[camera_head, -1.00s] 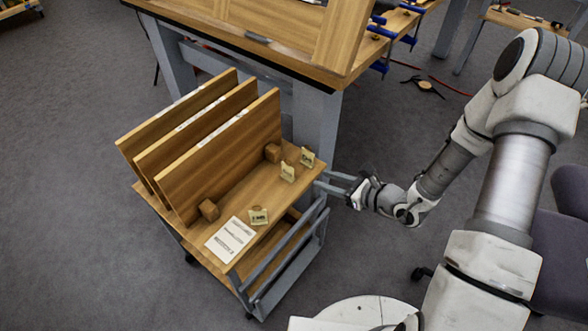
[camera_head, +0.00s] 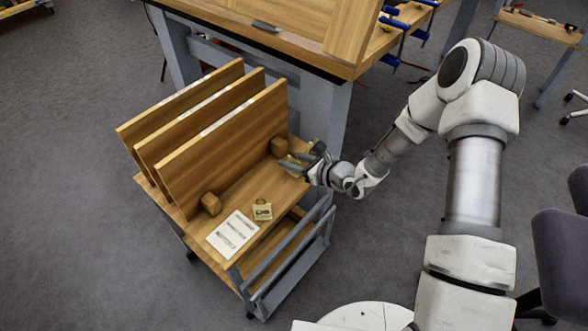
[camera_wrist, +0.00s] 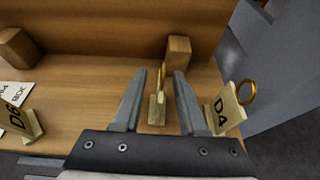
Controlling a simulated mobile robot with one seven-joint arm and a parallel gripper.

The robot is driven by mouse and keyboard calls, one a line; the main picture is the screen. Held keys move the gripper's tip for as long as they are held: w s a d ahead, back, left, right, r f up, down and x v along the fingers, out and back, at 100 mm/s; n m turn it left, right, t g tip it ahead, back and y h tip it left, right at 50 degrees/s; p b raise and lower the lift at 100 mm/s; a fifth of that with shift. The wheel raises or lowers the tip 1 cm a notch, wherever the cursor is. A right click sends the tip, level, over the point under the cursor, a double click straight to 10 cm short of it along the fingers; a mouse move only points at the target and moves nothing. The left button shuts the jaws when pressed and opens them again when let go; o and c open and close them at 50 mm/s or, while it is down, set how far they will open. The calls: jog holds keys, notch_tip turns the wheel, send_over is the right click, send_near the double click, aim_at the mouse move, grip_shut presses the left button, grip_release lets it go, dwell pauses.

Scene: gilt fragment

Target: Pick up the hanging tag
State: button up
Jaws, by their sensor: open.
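Several small cream tags rest on the wooden cart top. In the wrist view one tag (camera_wrist: 157,108), seen nearly edge-on with a brass ring, lies between the fingers of my gripper (camera_wrist: 160,74). The fingers are open, one on each side of it, with gaps visible. A tag marked D4 (camera_wrist: 225,110), with a brass ring, is just outside the right finger. A tag marked D6 (camera_wrist: 24,122) is at far left; a tag near the paper (camera_head: 263,211) shows in the head view. There my gripper (camera_head: 288,164) partly hides the tags at the cart's right end.
Three upright boards (camera_head: 225,150) stand on the cart (camera_head: 230,195). Wooden blocks (camera_head: 279,146) (camera_head: 210,203) stand in front of the nearest board. A printed sheet (camera_head: 232,233) lies near the front edge. A workbench (camera_head: 300,52) stands behind.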

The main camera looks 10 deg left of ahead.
jog(key=shift+x, duration=1.2)
jog(key=shift+d, duration=0.1)
grip_shut()
